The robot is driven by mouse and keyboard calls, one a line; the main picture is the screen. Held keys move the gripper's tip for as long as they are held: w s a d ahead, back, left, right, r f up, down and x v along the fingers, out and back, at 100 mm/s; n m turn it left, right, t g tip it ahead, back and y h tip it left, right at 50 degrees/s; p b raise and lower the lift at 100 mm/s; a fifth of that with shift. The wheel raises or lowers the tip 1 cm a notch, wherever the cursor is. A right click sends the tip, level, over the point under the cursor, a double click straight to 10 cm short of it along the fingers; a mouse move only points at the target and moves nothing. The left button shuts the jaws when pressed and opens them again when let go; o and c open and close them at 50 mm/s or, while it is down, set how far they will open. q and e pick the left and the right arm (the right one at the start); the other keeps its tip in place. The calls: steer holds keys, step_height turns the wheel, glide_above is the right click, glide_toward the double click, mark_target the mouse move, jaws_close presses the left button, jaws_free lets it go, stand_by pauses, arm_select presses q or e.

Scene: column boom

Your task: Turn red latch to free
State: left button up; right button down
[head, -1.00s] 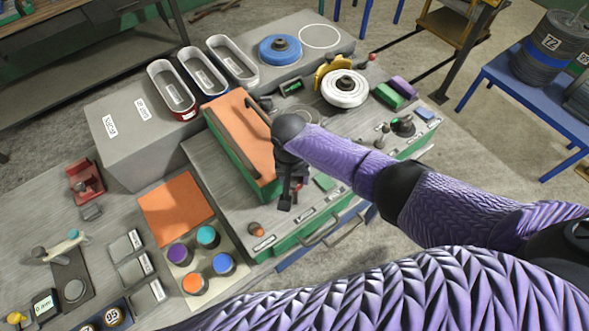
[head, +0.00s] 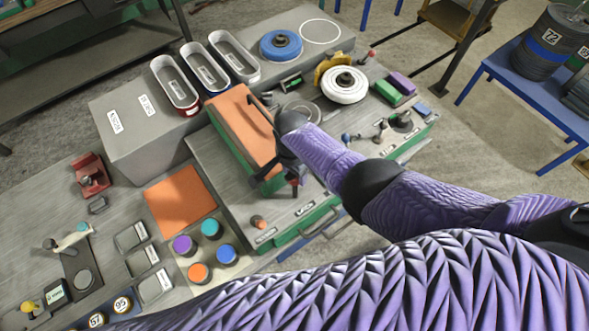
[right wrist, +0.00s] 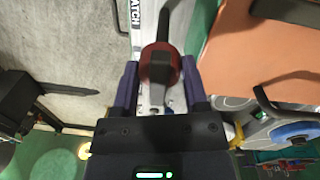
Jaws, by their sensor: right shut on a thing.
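The red latch (right wrist: 160,62) has a round red body with a dark bar across it. In the right wrist view it sits between the two fingers of my right gripper (right wrist: 160,88), which is shut on it. A label ending in "ATCH" (right wrist: 136,14) lies just beyond it. In the head view my right gripper (head: 292,178) is low at the front edge of the green-sided bench unit, beside the orange-topped box (head: 243,122). There the arm and gripper mostly hide the latch. My left gripper is not in view.
The orange-topped box with a dark handle stands close to my right gripper. A white wheel (head: 344,86) and a blue disc (head: 281,45) lie farther back. Colored round caps (head: 210,228) stand at the front left. Floor is open beyond the right edge.

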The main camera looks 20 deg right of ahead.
steer(key=shift+m, duration=0.3)
steer(key=shift+c, duration=0.5)
jaws_free()
steer(key=shift+r, duration=0.15)
steer(key=r+p, duration=0.1)
steer(key=r, duration=0.2)
steer(key=r+p, duration=0.3)
steer(key=r, duration=0.2)
steer(key=shift+w+a+r+p, duration=0.1)
steer(key=shift+w+r+p, duration=0.15)
steer(key=shift+r+p, duration=0.1)
steer(key=shift+r, duration=0.5)
steer(key=shift+f, duration=0.1)
